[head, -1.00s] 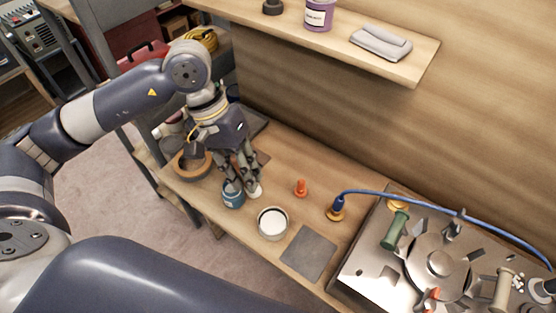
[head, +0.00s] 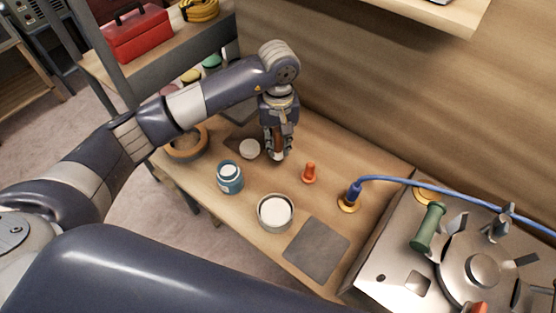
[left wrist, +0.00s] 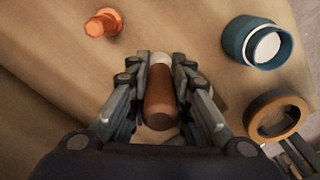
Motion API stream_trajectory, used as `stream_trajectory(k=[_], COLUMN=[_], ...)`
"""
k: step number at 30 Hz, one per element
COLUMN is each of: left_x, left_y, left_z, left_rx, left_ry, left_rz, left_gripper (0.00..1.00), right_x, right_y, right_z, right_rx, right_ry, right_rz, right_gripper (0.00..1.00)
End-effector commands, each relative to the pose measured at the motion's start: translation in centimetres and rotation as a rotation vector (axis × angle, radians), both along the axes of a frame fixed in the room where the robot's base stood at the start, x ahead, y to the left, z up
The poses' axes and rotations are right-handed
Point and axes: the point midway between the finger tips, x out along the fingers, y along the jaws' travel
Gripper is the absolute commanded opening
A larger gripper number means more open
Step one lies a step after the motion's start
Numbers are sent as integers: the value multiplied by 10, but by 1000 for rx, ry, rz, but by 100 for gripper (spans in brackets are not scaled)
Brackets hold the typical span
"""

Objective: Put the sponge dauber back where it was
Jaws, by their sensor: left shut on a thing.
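The sponge dauber has a brown handle and a pale tip. My left gripper (head: 277,152) is shut around it, over the bench (head: 330,150) behind the blue jar. In the left wrist view the brown handle of the dauber (left wrist: 160,95) lies between the fingers, its pale tip at their far end. In the head view the fingers mostly hide it, and I cannot tell whether its tip touches the bench. The blue jar (head: 230,180) stands to the left and nearer; a white disc (head: 250,149) lies just left of the gripper. My right gripper is not in view.
An orange plug-like piece (head: 309,174) stands right of the gripper. A white-filled tin (head: 275,213) and a grey mat (head: 317,250) are nearer. A tan ring (head: 186,143) lies at the left. A blue hose (head: 430,184) and a metal hob (head: 400,277) occupy the right.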

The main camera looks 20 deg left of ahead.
Motion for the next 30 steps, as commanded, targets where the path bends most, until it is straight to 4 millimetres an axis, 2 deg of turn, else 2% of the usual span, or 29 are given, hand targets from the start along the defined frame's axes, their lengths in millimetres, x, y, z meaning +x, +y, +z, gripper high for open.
stream_trajectory(k=[2, 5, 8, 15, 20, 27, 28, 30], left_x=[-1, 0, 0, -1, 0, 0, 0, 0], left_y=[0, -1, -1, 0, 0, 0, 0, 0], left_z=[-12, -21, -28, -58, -60, -65, -64, -63], left_rx=[0, -3, -2, -2, -2, -1, -1, -1], left_ry=[3, 1, -1, 0, -2, -3, -3, -2], left_rz=[-1, -1, -2, -1, -3, -3, -3, -3], left_gripper=[0, 0, 0, 0, 0, 0, 26, 39], right_x=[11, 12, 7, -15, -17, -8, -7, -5], right_y=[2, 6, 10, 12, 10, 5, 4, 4], right_z=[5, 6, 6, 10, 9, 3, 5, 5], right_rx=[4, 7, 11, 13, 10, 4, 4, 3], right_ry=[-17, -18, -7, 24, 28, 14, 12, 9], right_rz=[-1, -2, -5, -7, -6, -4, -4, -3], right_gripper=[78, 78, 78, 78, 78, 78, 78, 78])
